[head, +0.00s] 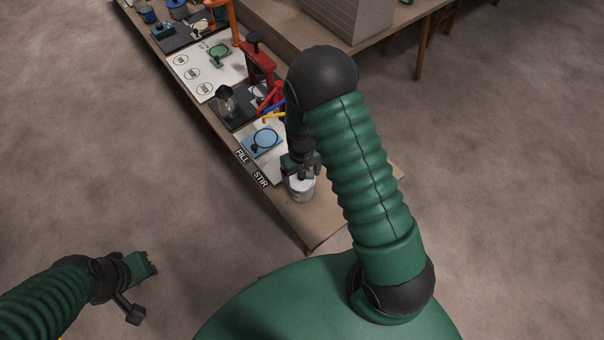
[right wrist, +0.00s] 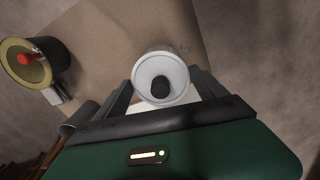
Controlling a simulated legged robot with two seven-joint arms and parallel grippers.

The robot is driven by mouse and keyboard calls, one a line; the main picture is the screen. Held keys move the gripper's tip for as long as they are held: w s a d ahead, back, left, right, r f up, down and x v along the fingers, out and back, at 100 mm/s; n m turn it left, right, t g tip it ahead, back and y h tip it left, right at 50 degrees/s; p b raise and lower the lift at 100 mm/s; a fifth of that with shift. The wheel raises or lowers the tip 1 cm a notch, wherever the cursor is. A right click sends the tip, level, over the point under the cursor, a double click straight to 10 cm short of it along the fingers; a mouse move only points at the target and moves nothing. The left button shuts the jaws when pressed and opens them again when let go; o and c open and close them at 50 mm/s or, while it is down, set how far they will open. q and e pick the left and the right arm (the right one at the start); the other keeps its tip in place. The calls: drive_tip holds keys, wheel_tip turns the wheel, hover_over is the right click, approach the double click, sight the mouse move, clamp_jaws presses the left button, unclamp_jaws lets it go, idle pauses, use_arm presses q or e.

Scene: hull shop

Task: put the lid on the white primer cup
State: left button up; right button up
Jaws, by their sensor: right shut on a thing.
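The white primer cup (head: 301,190) is at the near end of the bench, under my right gripper (head: 301,174). In the right wrist view the round white cup (right wrist: 143,96) sits between the two spread fingers, which close on its sides. A dark round spot shows in its middle; I cannot tell whether that is a lid's knob or the cup's inside. I cannot tell whether its base touches the bench. No separate lid can be made out. My left gripper (head: 147,288) is open and empty, low at the left, away from the bench.
The bench (head: 312,227) has a bare near corner. Along it lie a blue ringed piece (head: 262,144), a dark mat with a glass bulb (head: 226,103), a red press (head: 258,68) and a green piece (head: 218,54). A can with a yellowish rim (right wrist: 12,76) stands left.

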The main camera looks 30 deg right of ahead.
idle(0.6)
drive_tip(key=o, duration=1.2)
drive_tip(key=shift+o, duration=0.2)
drive_tip(key=shift+r+p, duration=3.25)
drive_tip(key=shift+r, duration=0.25)
clamp_jaws()
